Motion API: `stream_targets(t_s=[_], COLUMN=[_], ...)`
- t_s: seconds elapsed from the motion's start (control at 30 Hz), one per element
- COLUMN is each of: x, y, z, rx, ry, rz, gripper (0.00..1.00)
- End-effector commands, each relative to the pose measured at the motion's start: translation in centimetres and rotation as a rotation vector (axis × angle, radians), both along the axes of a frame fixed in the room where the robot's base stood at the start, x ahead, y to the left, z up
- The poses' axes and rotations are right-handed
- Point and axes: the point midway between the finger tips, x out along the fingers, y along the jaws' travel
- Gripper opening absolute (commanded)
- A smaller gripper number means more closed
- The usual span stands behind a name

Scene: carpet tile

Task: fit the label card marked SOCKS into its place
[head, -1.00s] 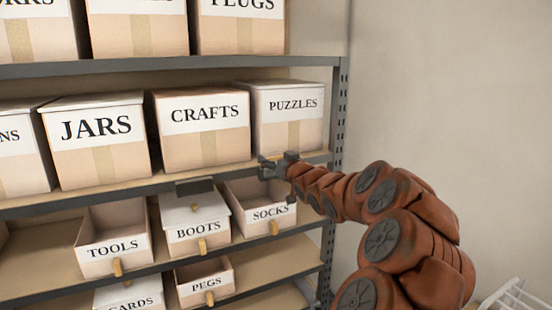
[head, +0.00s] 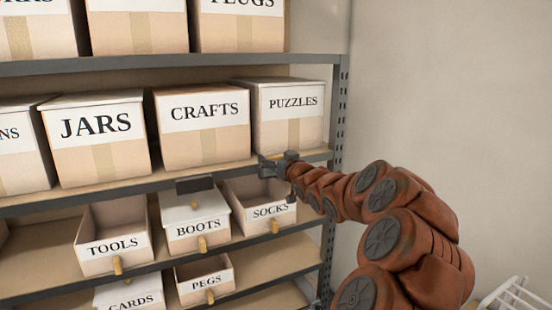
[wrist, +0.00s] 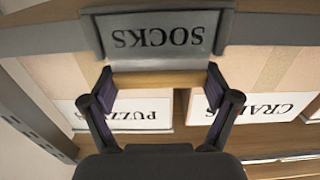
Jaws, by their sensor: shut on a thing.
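The SOCKS label card (wrist: 157,38) shows upside down in the wrist view, with a wooden strip (wrist: 158,80) along its edge. My gripper (wrist: 158,85) is shut on the strip, one finger at each end. A dark frame (wrist: 90,35) borders the card at the shelf edge. The card lies in or against this frame; I cannot tell how deep. In the head view my gripper (head: 275,167) is at the shelf edge below the PUZZLES box, and the card cannot be made out there.
Above the shelf edge stand the PUZZLES (head: 290,120) and CRAFTS (head: 205,135) boxes. Another dark holder (head: 195,185) sits to the left on the edge. Below are the open SOCKS bin (head: 270,212) and the BOOTS bin (head: 198,230). A metal post (head: 338,120) stands at right.

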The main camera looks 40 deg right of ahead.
Motion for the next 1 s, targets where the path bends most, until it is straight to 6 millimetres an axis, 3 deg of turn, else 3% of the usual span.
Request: stream_targets(t_s=[0.13,0.17,0.27,0.67,1.0], x=[0.0,0.0,0.0,-0.3,-4.3], y=[0.0,0.0,0.0,0.1,1.3], z=[0.0,0.0,0.0,0.0,0.0], rx=[0.000,0.000,0.000,0.000,0.002], ry=[0.000,0.000,0.000,0.000,-0.002], rz=[0.000,0.000,0.000,0.000,-0.003], gripper=[0.70,0.90,1.00,1.00,1.00])
